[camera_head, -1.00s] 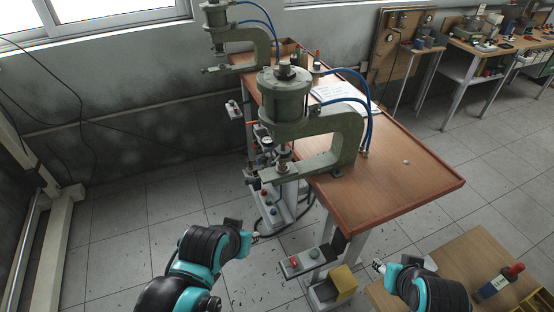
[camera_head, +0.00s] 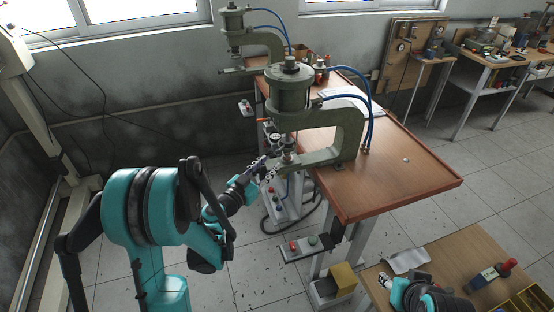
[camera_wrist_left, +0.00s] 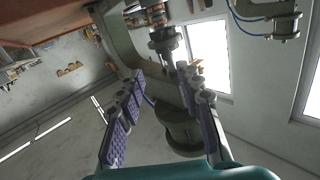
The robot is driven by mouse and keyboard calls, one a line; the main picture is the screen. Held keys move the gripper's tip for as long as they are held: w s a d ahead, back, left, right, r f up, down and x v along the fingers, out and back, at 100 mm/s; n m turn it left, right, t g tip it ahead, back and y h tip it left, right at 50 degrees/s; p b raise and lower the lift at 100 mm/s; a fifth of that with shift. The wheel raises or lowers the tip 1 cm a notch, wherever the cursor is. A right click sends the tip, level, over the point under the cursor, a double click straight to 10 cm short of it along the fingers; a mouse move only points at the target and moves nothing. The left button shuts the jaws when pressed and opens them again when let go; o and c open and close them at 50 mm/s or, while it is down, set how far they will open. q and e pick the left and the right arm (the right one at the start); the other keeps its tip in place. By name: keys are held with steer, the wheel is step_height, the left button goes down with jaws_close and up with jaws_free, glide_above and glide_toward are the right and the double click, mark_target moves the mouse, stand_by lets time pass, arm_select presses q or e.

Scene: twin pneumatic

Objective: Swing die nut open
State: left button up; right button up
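The near green press (camera_head: 290,92) stands on the edge of the wooden table, with its tooling (camera_head: 287,158) below the cylinder. I cannot single out the die nut there; the parts are too small. My left gripper (camera_head: 264,172) is beside this tooling, on its left. In the left wrist view the left gripper (camera_wrist_left: 161,72) has its two purple-padded fingers apart, with nothing visibly held between them. The metal tooling (camera_wrist_left: 165,42) shows just beyond the fingertips; contact cannot be told. My right gripper (camera_head: 384,280) is at the lower right, small and partly seen, above the small side table.
A second green press (camera_head: 234,42) stands behind. Blue hoses (camera_head: 366,95) arc over the wooden table (camera_head: 405,182), mostly clear on the right. A red-and-green button box (camera_head: 305,248) sits below its front edge.

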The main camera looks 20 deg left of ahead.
mark_target(277, 152)
arm_select(q)
steer(key=shift+t, duration=0.3)
steer(key=x, duration=0.5)
steer(key=a+b+x, duration=0.1)
steer(key=x, duration=0.1)
steer(key=shift+w+d+f, duration=0.1)
steer(key=shift+w+f, duration=0.2)
steer(key=shift+w, duration=0.1)
jaws_close()
